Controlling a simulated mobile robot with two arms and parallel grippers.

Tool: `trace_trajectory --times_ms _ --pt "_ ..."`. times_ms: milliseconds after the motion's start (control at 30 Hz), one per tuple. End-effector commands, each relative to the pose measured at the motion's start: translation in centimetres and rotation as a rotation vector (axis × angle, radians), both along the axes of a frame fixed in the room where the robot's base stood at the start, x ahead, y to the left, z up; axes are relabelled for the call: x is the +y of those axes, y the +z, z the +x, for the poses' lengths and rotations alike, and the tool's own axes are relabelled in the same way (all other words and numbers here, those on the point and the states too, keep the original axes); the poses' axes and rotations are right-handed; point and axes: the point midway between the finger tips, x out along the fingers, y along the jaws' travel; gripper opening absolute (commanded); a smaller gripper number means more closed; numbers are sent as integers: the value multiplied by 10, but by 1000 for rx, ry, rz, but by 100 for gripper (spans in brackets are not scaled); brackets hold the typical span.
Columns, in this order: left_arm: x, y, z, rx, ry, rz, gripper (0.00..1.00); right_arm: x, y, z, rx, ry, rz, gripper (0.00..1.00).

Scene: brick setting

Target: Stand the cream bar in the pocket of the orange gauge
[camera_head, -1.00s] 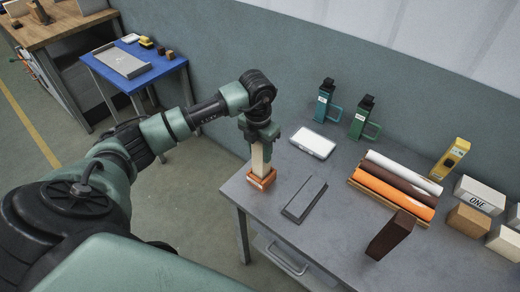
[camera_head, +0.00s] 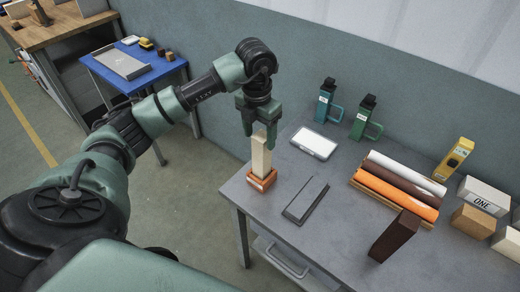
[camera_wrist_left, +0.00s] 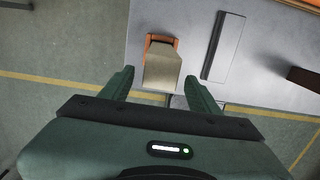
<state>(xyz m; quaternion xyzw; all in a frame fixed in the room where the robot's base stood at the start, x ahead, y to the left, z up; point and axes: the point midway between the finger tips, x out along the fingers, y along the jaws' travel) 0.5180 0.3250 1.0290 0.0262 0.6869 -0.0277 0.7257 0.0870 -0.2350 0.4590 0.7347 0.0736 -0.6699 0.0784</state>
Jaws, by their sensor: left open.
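The cream bar (camera_head: 261,155) stands upright in the orange gauge (camera_head: 262,180) at the near left corner of the grey table. Its lower end is inside the gauge, so the pocket's floor is hidden. My left gripper (camera_head: 260,136) is open above the bar, its fingers apart and near the bar's top end. In the left wrist view the bar (camera_wrist_left: 161,72) shows end-on between the open fingers (camera_wrist_left: 158,88), clear of both, with part of the orange gauge (camera_wrist_left: 161,39) behind it. My right gripper is not in view.
On the grey table (camera_head: 330,215) lie a dark grey flat block (camera_head: 305,200), a white-topped box (camera_head: 314,143), several coloured rolls (camera_head: 398,185) and an upright dark brown block (camera_head: 394,236). Two bottle-like handled items (camera_head: 364,117) stand at the back. A blue table (camera_head: 160,73) is at left.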

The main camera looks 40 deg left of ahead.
Motion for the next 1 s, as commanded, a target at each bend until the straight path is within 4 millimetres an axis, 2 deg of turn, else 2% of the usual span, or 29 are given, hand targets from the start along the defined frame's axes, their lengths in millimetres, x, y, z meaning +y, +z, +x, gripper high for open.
trace_trajectory --times_ms 33,200,333,900,1000 --pt "0 9 0 -6 -1 1 62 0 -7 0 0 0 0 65" --pt "0 38 -1 -3 0 1 62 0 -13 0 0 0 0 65" --pt "0 50 -3 -1 1 1 62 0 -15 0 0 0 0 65" --pt "0 53 -3 1 0 0 62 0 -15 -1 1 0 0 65" --pt "-7 50 -3 -3 -15 -22 62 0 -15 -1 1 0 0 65"
